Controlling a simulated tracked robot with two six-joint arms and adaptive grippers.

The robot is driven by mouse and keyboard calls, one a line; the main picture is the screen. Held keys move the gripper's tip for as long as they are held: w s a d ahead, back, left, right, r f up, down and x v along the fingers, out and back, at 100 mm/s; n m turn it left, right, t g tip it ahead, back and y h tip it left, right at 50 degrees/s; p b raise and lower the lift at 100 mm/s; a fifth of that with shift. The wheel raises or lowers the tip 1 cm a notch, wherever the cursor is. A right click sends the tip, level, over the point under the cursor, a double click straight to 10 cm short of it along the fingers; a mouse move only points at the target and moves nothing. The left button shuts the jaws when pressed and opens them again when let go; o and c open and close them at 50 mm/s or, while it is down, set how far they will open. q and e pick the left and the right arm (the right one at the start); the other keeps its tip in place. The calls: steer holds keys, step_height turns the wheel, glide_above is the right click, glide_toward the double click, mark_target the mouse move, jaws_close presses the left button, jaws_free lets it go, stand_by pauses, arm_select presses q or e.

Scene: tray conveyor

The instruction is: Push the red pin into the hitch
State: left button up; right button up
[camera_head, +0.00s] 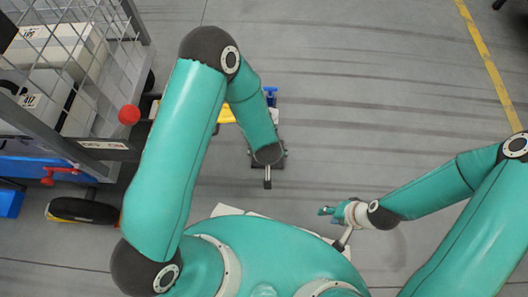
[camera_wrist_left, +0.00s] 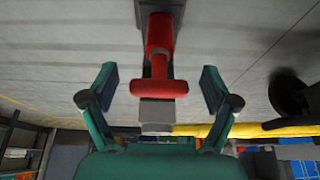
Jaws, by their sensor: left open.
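In the left wrist view, the red pin (camera_wrist_left: 159,88) shows a crossbar handle, a thin neck and a thicker red body. It lies in line with a grey metal bar, likely the hitch (camera_wrist_left: 157,113), which shows beyond both its ends. My left gripper (camera_wrist_left: 160,78) is open, one finger on each side of the pin, with a gap on both sides. In the head view the left wrist hides the pin; a dark metal piece (camera_head: 267,176) shows just below that wrist. My right gripper (camera_head: 328,211) is far from the pin, near my body; its finger gap is unclear.
A wire-sided cart (camera_head: 100,152) with boxes and a red ball knob (camera_head: 129,115) stands at the left. A yellow and blue part (camera_head: 271,93) shows behind the left forearm. The grey floor (camera_head: 380,90) is clear on the right, with a yellow line (camera_head: 482,50).

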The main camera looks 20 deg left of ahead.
arm_select(q)
steer(key=shift+c, duration=0.3)
steer(key=c, duration=1.1)
steer(key=shift+c, duration=0.5)
steer(key=shift+r, duration=0.1)
steer(key=shift+r, duration=0.1)
steer(key=shift+w+r+p, duration=0.15)
steer(key=shift+r+p, duration=0.4)
steer(key=shift+p, duration=0.15)
steer(key=shift+w+r+p, duration=0.15)
steer(key=shift+r+p, duration=1.15)
steer(key=shift+r, duration=0.1)
steer(key=shift+r+p, duration=0.65)
steer(key=shift+p, duration=0.05)
